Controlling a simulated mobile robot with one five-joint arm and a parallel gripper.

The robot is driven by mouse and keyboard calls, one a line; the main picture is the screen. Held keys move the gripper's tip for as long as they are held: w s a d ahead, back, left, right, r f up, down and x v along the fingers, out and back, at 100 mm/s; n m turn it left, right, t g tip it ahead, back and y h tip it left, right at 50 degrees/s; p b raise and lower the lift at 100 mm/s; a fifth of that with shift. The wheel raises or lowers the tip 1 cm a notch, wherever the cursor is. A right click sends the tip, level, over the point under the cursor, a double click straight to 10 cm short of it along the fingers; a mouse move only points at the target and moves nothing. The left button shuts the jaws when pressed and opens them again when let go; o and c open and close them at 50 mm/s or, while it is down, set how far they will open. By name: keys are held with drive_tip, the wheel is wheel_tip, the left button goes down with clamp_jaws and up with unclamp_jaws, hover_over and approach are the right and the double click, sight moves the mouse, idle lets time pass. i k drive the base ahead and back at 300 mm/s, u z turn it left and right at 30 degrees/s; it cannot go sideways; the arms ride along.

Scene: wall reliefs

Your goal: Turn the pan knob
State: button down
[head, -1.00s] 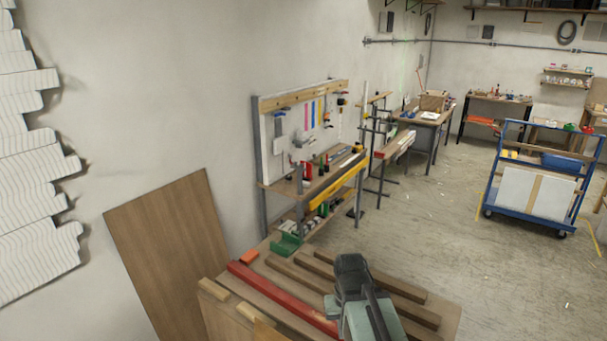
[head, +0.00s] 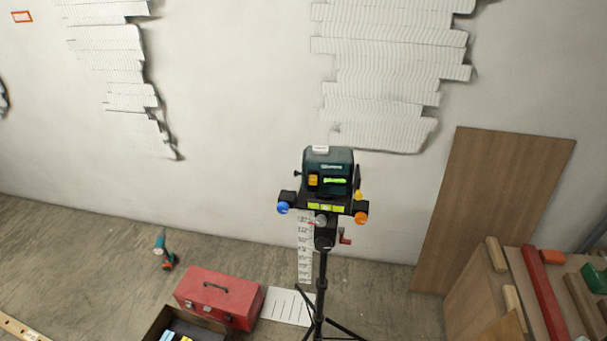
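A dark green laser level (head: 328,174) stands upright on a black tripod (head: 322,290) in the middle of the head view. Several small knobs sit around its mount: a blue knob (head: 283,208) at the left, an orange knob (head: 361,217) at the right, a yellow knob (head: 359,196) above the orange one, and a red handle (head: 345,239) lower on the right. Which of these is the pan knob, I cannot tell. A bubble vial (head: 325,208) shows on the mount plate. My gripper is not in view.
A red toolbox (head: 219,297) and an open box (head: 160,325) stand on the floor left of the tripod. A drill (head: 164,251) lies farther left. A wooden panel (head: 490,210) leans on the wall at the right, beside a workbench with boards (head: 541,295).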

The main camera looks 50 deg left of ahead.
sight(321, 221)
drive_tip(key=u, duration=1.6)
drive_tip(key=k, duration=0.3)
drive_tip(key=u, duration=0.35)
drive_tip(key=i, duration=0.5)
drive_tip(key=z, duration=0.05)
